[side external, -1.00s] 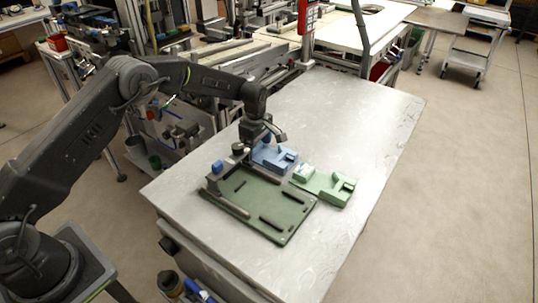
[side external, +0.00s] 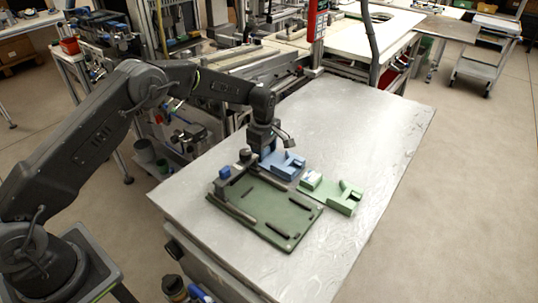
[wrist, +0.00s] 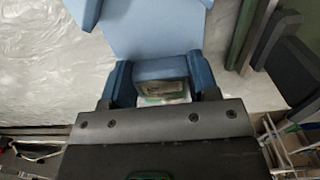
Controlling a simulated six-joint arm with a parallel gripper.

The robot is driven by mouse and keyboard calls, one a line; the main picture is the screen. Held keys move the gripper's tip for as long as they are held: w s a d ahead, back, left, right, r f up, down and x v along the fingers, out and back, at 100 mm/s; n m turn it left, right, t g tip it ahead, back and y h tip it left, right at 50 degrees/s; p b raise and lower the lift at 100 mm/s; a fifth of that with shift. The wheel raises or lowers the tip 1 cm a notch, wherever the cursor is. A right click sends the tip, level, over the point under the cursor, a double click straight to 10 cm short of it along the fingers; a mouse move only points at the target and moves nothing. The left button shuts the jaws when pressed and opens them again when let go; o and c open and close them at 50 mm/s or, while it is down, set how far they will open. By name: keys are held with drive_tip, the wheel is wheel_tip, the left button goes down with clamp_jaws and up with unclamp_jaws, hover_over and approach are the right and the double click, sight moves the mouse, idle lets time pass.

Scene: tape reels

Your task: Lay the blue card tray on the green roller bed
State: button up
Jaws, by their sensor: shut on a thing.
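The blue card tray (side external: 287,166) is behind the far edge of the green roller bed, over the grey table. It also fills the top middle of the wrist view (wrist: 152,28). My gripper (side external: 267,153) is shut on the raised blue block at the tray's near end, with a finger on each side in the wrist view (wrist: 161,88). I cannot tell whether the tray touches the table. The green roller bed (side external: 258,205) is a dark green plate with black bars and grey rails, lying flat in front of my gripper. Its edge shows at the right of the wrist view (wrist: 240,35).
A light green tray-like piece (side external: 335,194) lies right of the roller bed, close to the blue tray. A small blue block (side external: 225,171) stands at the roller bed's left corner. The grey table (side external: 360,125) is bare at the back and right.

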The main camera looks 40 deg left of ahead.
wheel_tip(320, 180, up, 10)
drive_tip(key=r+m, duration=0.1)
drive_tip(key=s+a+r+m, duration=0.2)
drive_tip(key=s+r+m, duration=0.1)
drive_tip(key=s+m, duration=0.4)
drive_tip(key=s+a+r+m, duration=0.3)
drive_tip(key=s+m, duration=0.4)
drive_tip(key=n, duration=1.5)
approach(262, 201)
wheel_tip(262, 201, down, 7)
drive_tip(key=shift+r, duration=0.2)
drive_tip(key=shift+f, duration=0.15)
drive_tip(key=o, duration=1)
